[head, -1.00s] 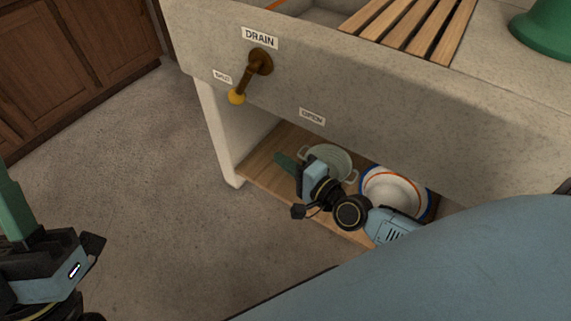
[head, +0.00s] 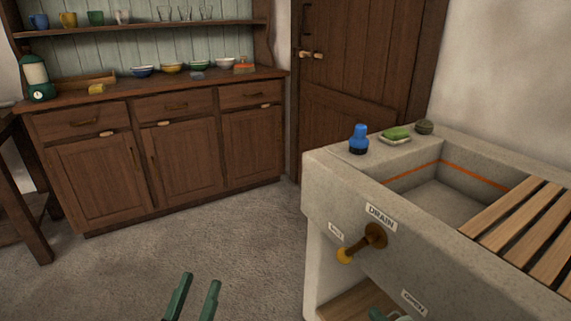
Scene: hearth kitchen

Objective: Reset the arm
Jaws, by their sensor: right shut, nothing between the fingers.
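My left gripper (head: 196,284) shows at the bottom of the head view as two green fingers standing apart over the floor. It is open with nothing between the fingers. Of my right gripper (head: 377,314), only a green fingertip shows at the bottom edge, by the shelf under the sink; it is shut and empty. The rest of both arms is out of view.
The stone sink (head: 335,187) stands at the right with a drain lever (head: 362,244) on its front. A wooden shelf (head: 345,302) lies beneath it. A wooden dresser (head: 180,160) stands at the back left. The floor (head: 190,235) between them is clear.

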